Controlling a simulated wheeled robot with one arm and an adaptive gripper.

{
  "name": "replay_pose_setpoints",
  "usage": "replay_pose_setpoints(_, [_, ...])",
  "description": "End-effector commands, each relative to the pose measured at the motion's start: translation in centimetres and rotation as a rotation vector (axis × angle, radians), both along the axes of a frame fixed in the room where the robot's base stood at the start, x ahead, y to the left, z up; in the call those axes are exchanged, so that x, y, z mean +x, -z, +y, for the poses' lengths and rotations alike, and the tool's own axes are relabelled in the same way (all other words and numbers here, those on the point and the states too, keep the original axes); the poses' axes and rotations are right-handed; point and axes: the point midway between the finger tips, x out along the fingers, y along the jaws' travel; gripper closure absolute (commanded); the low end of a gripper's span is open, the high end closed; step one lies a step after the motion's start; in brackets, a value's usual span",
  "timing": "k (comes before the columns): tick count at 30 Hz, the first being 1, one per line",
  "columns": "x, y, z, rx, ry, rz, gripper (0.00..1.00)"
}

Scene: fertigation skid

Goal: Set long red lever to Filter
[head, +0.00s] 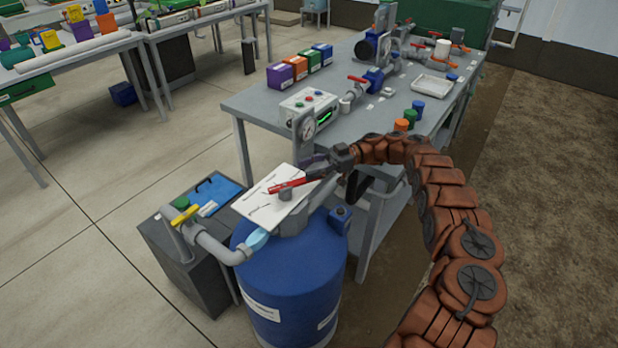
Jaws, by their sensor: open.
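The long red lever (290,185) sits on a grey hub over a white label plate (262,211) on top of the blue tank (290,275). It points left and slightly down in the picture, with its other end toward my gripper. The plate has dark marks, but their words are too small to read, so I cannot tell which position is Filter. My gripper (328,172) is open at the right end of the lever, by the plate's upper right edge. Its fingertips are small and dark, and I cannot tell whether they touch the lever.
A grey pipe with a yellow handle (185,215) is to the left, by a dark cabinet (180,262). A grey bench (262,101) behind carries coloured boxes, valves and a white tray (435,86). Floor at lower left is clear.

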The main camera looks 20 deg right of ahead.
Motion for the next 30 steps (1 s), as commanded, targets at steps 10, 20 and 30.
replay_pose_setpoints(10, [0.0,-4.9,0.0,-0.001,-0.001,0.000,0.52])
replay_pose_setpoints(20, [0.0,-5.6,0.0,0.001,0.000,0.002,0.52])
replay_pose_setpoints(30, [2.9,-6.8,0.6,-0.011,0.088,-0.023,0.80])
